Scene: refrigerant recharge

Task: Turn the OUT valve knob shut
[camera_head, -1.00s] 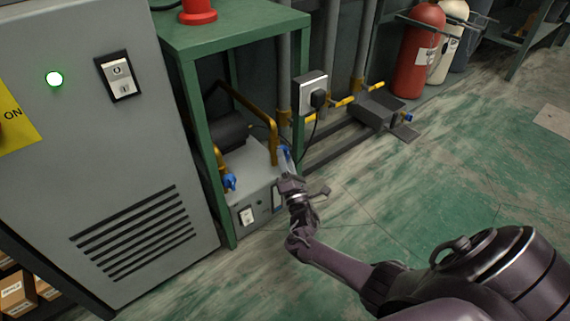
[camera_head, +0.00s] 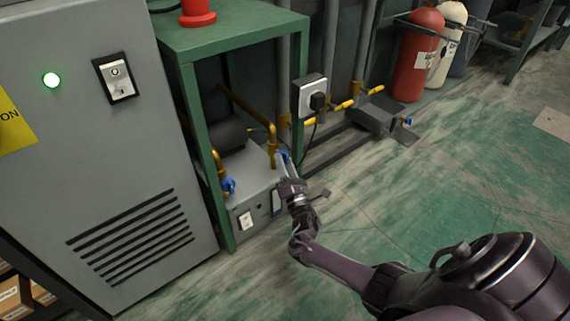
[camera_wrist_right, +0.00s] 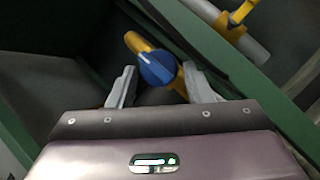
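A grey recovery-type machine (camera_head: 258,183) stands on the floor inside a green frame, with yellow pipes and two blue valve knobs. One blue knob (camera_head: 228,186) is at its left front. The other blue knob (camera_head: 283,157) is at its right side, by my right gripper (camera_head: 284,166). I cannot read which is marked OUT. In the right wrist view, the blue knob (camera_wrist_right: 157,68) on a yellow pipe sits between the tips of my right gripper's spread fingers (camera_wrist_right: 159,78). Gaps show beside the knob, so the fingers are not closed on it. My left gripper is not in view.
The green frame (camera_head: 190,120) has legs close around the machine. A grey cabinet (camera_head: 110,180) stands at the left. A socket box (camera_head: 310,95) with a cable and low yellow pipes are behind. Open green floor (camera_head: 390,200) lies to the right.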

